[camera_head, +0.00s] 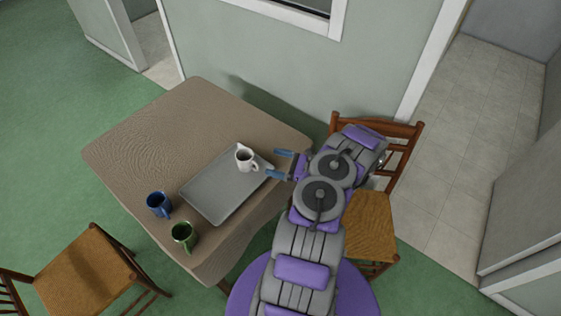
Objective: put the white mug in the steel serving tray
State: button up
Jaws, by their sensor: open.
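The white mug (245,158) stands upright on the grey steel serving tray (212,197), near the tray's back right end. Its opening faces up and a dark inside shows. The tray lies flat on the table. My gripper (276,164) has its two blue-tipped fingers apart, just to the right of the mug and pointing left toward it. The fingers are open and empty, and the mug looks clear of them. The exact gap between fingertips and mug is hard to tell.
A blue mug (158,204) and a green mug (183,236) stand on the brown cloth-covered table (150,140) in front of the tray. A wooden chair (372,225) stands behind my arm at right; another chair (85,272) is at lower left. The table's far left part is clear.

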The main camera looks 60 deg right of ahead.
jog(key=shift+s+d, duration=0.15)
jog(key=shift+s, duration=0.55)
jog(key=w+a+r+n+g+y, duration=0.5)
jog(key=w+a+r+n+y, duration=0.25)
jog(key=w+a+r, duration=0.35)
jog(key=s+a+r+n+g+y, duration=0.1)
jog(key=a+r+n+g, duration=0.45)
jog(key=a, duration=0.55)
jog(key=a+r+n+g, duration=0.45)
jog(key=a+r, duration=0.25)
jog(key=a, duration=0.3)
jog(key=s+a+r+n+g+h, duration=0.55)
jog(key=s+a+n, duration=0.25)
jog(key=s+a, duration=0.35)
jog(key=s+d+r+n+t+h, duration=0.1)
jog(key=s+r+n+h, duration=0.2)
jog(key=s+n+h, duration=0.4)
jog(key=s, duration=0.6)
jog(key=shift+s+h, duration=0.3)
